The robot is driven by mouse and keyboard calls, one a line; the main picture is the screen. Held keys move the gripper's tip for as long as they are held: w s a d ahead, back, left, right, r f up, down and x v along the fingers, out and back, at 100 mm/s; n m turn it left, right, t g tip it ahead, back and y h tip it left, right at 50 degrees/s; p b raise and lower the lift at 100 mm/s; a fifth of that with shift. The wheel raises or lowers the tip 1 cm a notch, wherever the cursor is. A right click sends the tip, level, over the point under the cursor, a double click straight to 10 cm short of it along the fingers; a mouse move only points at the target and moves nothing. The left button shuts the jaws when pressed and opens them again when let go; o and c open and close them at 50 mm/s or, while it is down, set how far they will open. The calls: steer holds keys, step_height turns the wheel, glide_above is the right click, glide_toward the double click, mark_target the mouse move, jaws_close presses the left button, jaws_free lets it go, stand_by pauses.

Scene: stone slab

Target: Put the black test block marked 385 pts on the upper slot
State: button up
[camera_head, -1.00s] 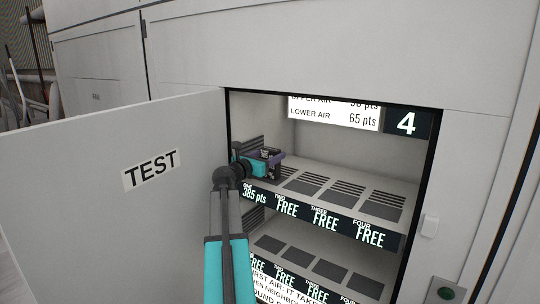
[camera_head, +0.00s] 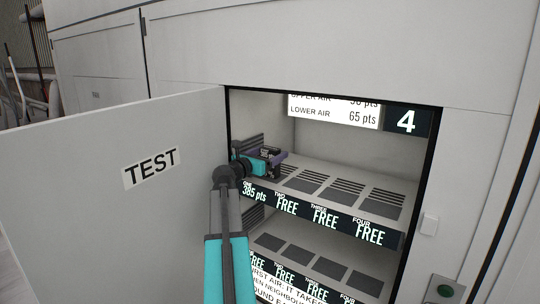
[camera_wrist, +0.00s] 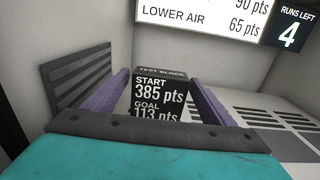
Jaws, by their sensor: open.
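The black test block (camera_wrist: 160,90) reads "START 385 pts" and "GOAL 113 pts" in the wrist view. It stands on the upper shelf (camera_head: 330,190) at slot one, whose label (camera_head: 254,193) reads 385 pts. My gripper (camera_head: 272,160) reaches into the cabinet at that slot. Its purple fingers are open, one on each side of the block, as the wrist view (camera_wrist: 162,95) shows. A gap shows beside the right finger; contact on the left is hard to tell. In the head view the gripper hides most of the block.
Slots two, three and four (camera_head: 370,234) of the upper shelf read FREE and are bare. A lower shelf (camera_head: 330,268) is also bare where visible. The open TEST door (camera_head: 110,215) stands left of my arm. A vented side wall (camera_wrist: 80,82) is close on the left.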

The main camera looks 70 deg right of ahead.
steer(key=b+v, duration=0.2)
steer(key=v, duration=1)
steer(key=shift+b, duration=0.4)
steer(key=shift+r, duration=0.15)
step_height(320, 180, up, 9)
steer(key=p, duration=0.9)
steer(key=shift+r+p, duration=0.5)
steer(key=shift+p, duration=0.1)
steer(key=shift+s+f, duration=0.1)
steer(key=shift+s, duration=0.6)
